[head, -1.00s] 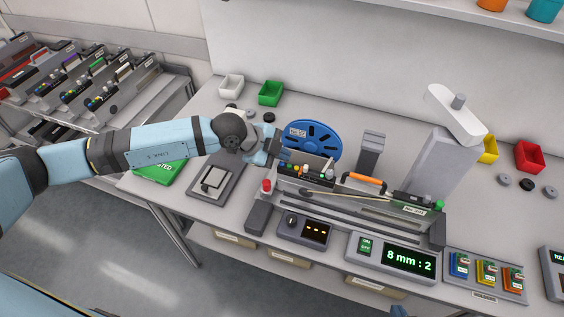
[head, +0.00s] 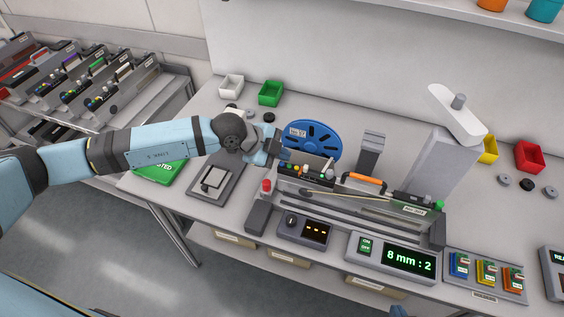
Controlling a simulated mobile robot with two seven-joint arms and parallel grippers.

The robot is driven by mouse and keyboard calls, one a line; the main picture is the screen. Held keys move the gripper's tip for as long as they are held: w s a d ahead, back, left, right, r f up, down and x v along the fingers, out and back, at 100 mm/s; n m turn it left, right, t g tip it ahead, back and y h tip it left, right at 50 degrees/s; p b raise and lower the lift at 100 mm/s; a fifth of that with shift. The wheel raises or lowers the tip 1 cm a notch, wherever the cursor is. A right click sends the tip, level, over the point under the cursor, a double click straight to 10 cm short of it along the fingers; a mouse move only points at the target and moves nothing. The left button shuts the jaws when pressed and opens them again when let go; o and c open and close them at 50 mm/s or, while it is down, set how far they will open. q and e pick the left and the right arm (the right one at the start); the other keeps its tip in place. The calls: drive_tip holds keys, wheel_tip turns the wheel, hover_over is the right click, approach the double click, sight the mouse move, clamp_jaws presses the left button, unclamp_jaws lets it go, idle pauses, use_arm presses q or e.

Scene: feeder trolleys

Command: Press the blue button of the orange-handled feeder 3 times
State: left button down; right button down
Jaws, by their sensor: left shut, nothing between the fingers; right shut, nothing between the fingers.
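The orange-handled feeder (head: 400,197) lies in the bench fixture, with its orange handle (head: 364,182) on top and a blue reel (head: 322,142) behind its left end. A row of small coloured buttons (head: 308,172) sits on its left end; I cannot clearly make out the blue one at this size. My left gripper (head: 287,156) is shut and empty, just above and behind the left end of that button row. I cannot tell whether its tips touch a button. My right gripper is not in view.
A red-topped post (head: 266,187) stands left of the feeder. A control box (head: 305,229) and a green "8 mm : 2" display (head: 408,261) are in front. A grey tower (head: 443,160) stands behind right. A rack of other feeders (head: 95,85) is at far left.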

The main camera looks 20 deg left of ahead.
sight(282, 165)
use_arm(q)
drive_tip(key=shift+f, duration=0.1)
drive_tip(key=shift+f, duration=0.35)
drive_tip(key=shift+f, duration=0.3)
idle(0.4)
drive_tip(key=shift+r+p, duration=0.5)
drive_tip(key=shift+r, duration=0.25)
wheel_tip(282, 165, up, 5)
drive_tip(key=p, duration=0.4)
idle(0.9)
